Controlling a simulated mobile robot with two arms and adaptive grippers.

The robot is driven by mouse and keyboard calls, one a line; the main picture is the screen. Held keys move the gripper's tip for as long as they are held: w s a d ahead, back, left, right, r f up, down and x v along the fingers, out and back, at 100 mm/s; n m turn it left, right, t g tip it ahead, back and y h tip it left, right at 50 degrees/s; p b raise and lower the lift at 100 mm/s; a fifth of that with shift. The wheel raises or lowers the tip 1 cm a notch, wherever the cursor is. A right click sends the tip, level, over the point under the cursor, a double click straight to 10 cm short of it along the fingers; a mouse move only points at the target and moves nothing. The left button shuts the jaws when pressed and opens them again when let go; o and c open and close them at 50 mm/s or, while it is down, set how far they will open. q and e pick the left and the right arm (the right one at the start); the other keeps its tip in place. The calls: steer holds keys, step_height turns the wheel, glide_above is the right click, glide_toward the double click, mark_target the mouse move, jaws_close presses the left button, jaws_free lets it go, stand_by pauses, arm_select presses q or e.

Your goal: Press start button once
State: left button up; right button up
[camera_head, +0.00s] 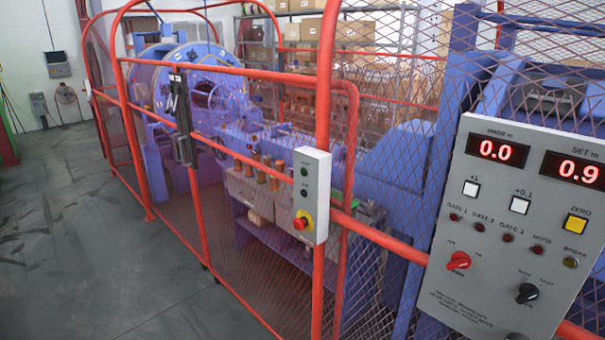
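A slim white button box (318,190) hangs on a red post of the fence, at the middle of the head view. It carries two small dark round buttons, an upper one (305,171) and a lower one (304,190), with labels too small to read. Below them is a red mushroom button on a yellow base (302,222). I cannot tell which button is start. A larger grey control panel (480,265) at the right has red displays reading 0.0 and 0.9, white and yellow push buttons, red lamps, a red knob and black knobs. Neither of my grippers is in view.
A red tube fence with mesh (225,210) runs in front of the blue strander machine (190,85). Open grey floor (70,220) lies at the left. Shelves with cardboard boxes (355,30) stand behind the machine.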

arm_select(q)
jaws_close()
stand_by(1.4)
